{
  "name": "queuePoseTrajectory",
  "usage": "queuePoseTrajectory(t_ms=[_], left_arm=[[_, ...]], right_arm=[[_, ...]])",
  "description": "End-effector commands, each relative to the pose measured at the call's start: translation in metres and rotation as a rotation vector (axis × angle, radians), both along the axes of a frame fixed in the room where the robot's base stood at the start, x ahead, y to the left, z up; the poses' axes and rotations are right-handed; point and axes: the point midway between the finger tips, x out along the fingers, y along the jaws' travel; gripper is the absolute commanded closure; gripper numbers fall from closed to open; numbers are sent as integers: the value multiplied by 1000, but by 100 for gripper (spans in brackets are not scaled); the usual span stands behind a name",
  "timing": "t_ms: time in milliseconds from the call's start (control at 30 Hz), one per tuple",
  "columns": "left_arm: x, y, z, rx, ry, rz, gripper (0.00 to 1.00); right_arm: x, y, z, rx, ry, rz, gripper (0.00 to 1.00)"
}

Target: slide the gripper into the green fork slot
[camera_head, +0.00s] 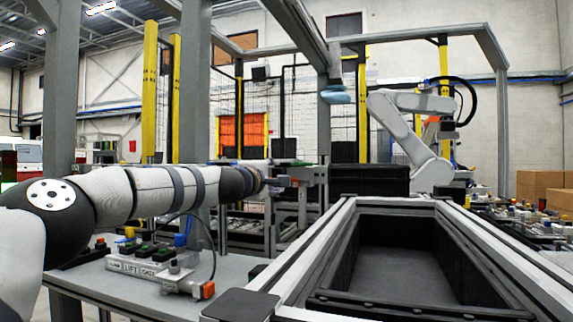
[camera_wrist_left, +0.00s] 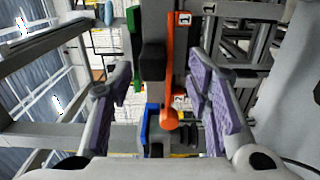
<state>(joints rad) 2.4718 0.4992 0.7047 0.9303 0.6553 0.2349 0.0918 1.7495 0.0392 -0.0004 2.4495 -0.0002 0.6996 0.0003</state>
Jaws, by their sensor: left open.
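In the left wrist view, my left gripper (camera_wrist_left: 158,78) is open, with one purple-padded finger on each side of the picture. Between the fingers, beyond them, stands a fixture with a green piece (camera_wrist_left: 134,22) at the upper left, a long orange bar (camera_wrist_left: 169,60), a black block (camera_wrist_left: 152,57) and a blue piece (camera_wrist_left: 147,125) lower down. The fingers appear apart from these parts. In the head view my left gripper (camera_head: 277,181) is at the small fixture, where a green part (camera_head: 290,162) shows. The slot opening itself is too small to make out. My right gripper is not in view.
A dark open bin (camera_head: 400,270) with a pale frame fills the front right. A bench with a labelled button box (camera_head: 140,266) is below my left arm. A grey post (camera_head: 194,120) stands behind the arm. A white robot arm (camera_head: 410,140) stands further back.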

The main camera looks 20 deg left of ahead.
Motion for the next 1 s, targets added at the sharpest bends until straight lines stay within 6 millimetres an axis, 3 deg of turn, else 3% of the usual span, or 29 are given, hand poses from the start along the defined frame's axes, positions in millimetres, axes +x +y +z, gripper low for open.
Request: queuePoseTrajectory(t_ms=[300, 500, 1000], left_arm=[[-69, -5, 6, -1, -15, -5, 55], [-101, -7, 4, 0, -13, -3, 55], [-107, -8, 3, 2, -11, -4, 55]], right_arm=[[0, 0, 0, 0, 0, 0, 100], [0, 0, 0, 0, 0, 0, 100], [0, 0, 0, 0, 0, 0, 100]])
